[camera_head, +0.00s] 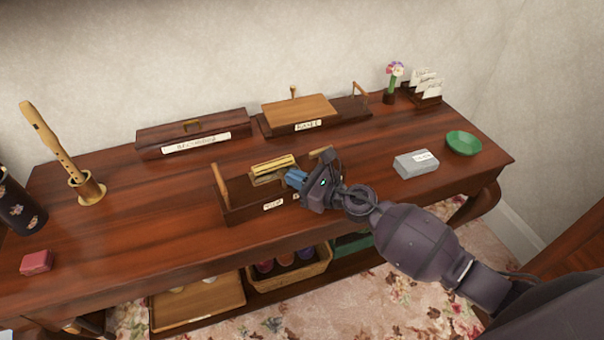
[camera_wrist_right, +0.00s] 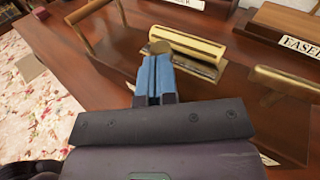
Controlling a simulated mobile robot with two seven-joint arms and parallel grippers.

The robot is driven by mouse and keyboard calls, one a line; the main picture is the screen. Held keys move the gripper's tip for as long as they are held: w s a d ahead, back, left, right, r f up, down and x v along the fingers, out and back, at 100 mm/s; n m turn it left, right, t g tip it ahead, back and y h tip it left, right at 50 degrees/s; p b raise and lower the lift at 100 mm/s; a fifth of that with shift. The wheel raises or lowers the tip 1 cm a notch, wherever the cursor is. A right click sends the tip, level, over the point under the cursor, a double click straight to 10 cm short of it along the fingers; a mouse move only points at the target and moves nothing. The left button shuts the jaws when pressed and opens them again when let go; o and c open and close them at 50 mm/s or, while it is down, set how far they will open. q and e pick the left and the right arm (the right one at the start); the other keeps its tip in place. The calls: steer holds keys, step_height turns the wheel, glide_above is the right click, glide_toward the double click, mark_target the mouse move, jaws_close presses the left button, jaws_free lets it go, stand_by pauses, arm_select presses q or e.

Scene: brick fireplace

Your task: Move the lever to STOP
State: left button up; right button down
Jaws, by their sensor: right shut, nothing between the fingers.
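The lever unit is a low wooden stand (camera_head: 236,212) with an upright wooden post at each end and small white labels on its front, too small to read. A brass bar (camera_head: 272,163), which looks like the lever, lies over a brass plate in its middle. The bar also shows in the wrist view (camera_wrist_right: 190,44), with a round brass end next to my fingers. My right gripper (camera_head: 292,178) is shut and empty, its blue fingertips (camera_wrist_right: 156,60) at the bar's near end. I cannot tell whether they touch. My left gripper is out of view.
Behind stand a long wooden box (camera_head: 160,138) and a wooden easel box (camera_head: 298,108). A grey box (camera_head: 416,164) and green dish (camera_head: 463,143) lie to the right. A recorder on a stand (camera_head: 50,140) and red box (camera_head: 37,262) are left.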

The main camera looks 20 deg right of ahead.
steer(key=shift+a+r+n+g+h+p, duration=0.1)
steer(key=shift+a+n+g+h+p, duration=0.4)
steer(key=shift+n+p, duration=0.9)
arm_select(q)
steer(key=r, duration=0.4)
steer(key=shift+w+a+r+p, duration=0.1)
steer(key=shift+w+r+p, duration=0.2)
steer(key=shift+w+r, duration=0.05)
arm_select(e)
steer(key=shift+a+m, duration=0.1)
steer(key=shift+m, duration=0.3)
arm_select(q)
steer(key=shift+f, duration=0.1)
